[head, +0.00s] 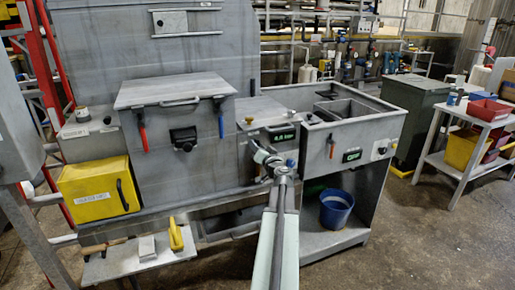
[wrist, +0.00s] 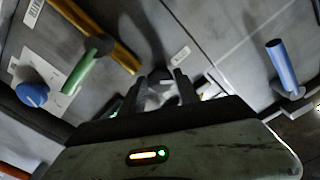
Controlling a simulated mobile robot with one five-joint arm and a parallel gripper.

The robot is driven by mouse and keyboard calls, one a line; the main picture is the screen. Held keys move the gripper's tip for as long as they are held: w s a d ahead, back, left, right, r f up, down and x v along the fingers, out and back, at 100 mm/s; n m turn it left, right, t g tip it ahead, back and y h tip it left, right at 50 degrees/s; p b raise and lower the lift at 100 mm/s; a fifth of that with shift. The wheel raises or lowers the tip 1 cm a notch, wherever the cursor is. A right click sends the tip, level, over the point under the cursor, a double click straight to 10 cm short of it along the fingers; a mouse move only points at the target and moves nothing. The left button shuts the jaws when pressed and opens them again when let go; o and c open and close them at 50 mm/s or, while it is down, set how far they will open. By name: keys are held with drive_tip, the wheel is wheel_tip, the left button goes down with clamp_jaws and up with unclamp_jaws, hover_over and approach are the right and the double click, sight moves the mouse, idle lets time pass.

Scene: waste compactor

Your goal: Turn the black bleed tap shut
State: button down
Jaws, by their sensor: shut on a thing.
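My gripper (head: 262,152) is at the front of the grey machine, just below and left of the display reading about 4.6 bar (head: 283,137). In the wrist view its two dark fingers (wrist: 160,88) are close together, with a small pale and dark part between them. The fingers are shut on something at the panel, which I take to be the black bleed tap. The tap itself is mostly hidden by my gripper, so I cannot tell its angle.
In the wrist view a green handle (wrist: 84,68) and a blue knob (wrist: 32,95) are at left, a blue handle (wrist: 282,64) at right. A yellow box (head: 98,190) is left and a blue bucket (head: 336,208) right.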

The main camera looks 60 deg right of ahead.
drive_tip(key=shift+w+r+m, duration=0.1)
drive_tip(key=shift+r+m, duration=0.05)
drive_tip(key=shift+m, duration=4.85)
drive_tip(key=c, duration=0.9)
unclamp_jaws()
drive_tip(key=shift+a, duration=0.1)
drive_tip(key=v, duration=0.7)
drive_tip(key=shift+s+a, duration=0.25)
